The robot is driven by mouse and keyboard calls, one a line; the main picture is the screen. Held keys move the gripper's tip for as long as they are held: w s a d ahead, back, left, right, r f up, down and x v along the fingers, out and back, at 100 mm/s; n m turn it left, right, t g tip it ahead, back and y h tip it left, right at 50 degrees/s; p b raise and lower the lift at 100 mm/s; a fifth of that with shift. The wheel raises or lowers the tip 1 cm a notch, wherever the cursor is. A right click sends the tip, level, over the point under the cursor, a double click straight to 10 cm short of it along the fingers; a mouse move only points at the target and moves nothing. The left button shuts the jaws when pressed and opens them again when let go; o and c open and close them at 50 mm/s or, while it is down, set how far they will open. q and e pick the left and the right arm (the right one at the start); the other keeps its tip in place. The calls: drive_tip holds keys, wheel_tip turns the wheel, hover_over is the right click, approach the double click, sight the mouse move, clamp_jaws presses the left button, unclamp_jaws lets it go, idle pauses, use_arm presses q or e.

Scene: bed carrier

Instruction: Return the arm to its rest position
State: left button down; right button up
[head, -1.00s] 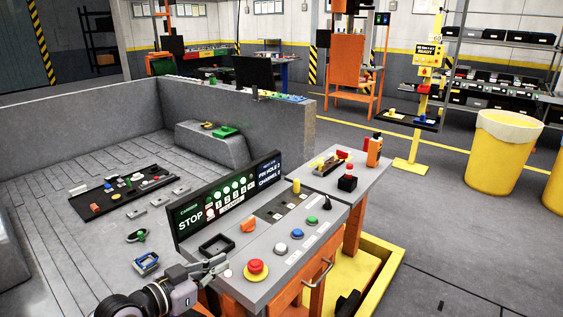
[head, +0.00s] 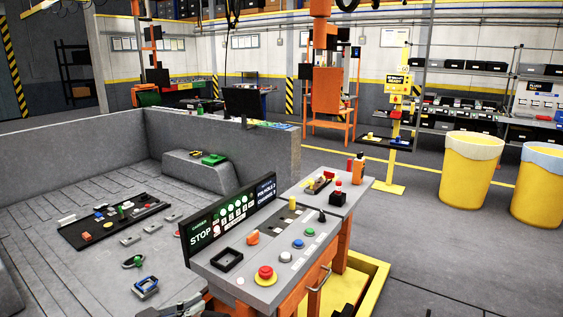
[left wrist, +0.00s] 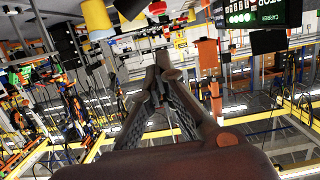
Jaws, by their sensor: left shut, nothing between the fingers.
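My left gripper (head: 185,307) shows at the bottom edge of the head view, partly cut off, in front of the control console (head: 262,291). In the left wrist view its fingers (left wrist: 161,70) come together at the tips with nothing between them. The console carries a red button (head: 265,273), a blue button, a green button, an orange knob (head: 253,238) and a sign panel (head: 215,219) reading STOP. The gripper is low and apart from the buttons. My right gripper is not in view.
A grey walled bed (head: 70,144) lies left, with a black parts tray (head: 75,238) on its floor. A side table (head: 335,200) adjoins the console. Yellow bins (head: 469,180) stand right. The floor between is open.

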use_arm(q)
drive_tip(key=s+d+f+g+y, duration=0.2)
drive_tip(key=s+f, duration=0.4)
drive_tip(key=s, duration=0.1)
drive_tip(key=s+d+f+g+y, duration=0.1)
drive_tip(key=s+d+f+g, duration=0.15)
drive_tip(key=s+f, duration=0.45)
drive_tip(key=s+a+f+n+g+y, duration=0.2)
drive_tip(key=s+a+y, duration=0.1)
drive_tip(key=s, duration=0.5)
drive_tip(key=s+a+f+n+g+y, duration=0.2)
drive_tip(key=s+a+n+g, duration=0.1)
drive_tip(key=s, duration=0.4)
wheel_tip(320, 180, down, 28)
drive_tip(key=s+g, duration=0.1)
drive_tip(key=s, duration=0.2)
drive_tip(key=s+a+f+g, duration=0.1)
drive_tip(key=s+a+f, duration=0.2)
drive_tip(key=s+f, duration=1.2)
drive_tip(key=shift+s+m, duration=0.4)
drive_tip(key=shift+s, duration=0.15)
drive_tip(key=shift+r+g, duration=0.1)
drive_tip(key=shift+g, duration=0.15)
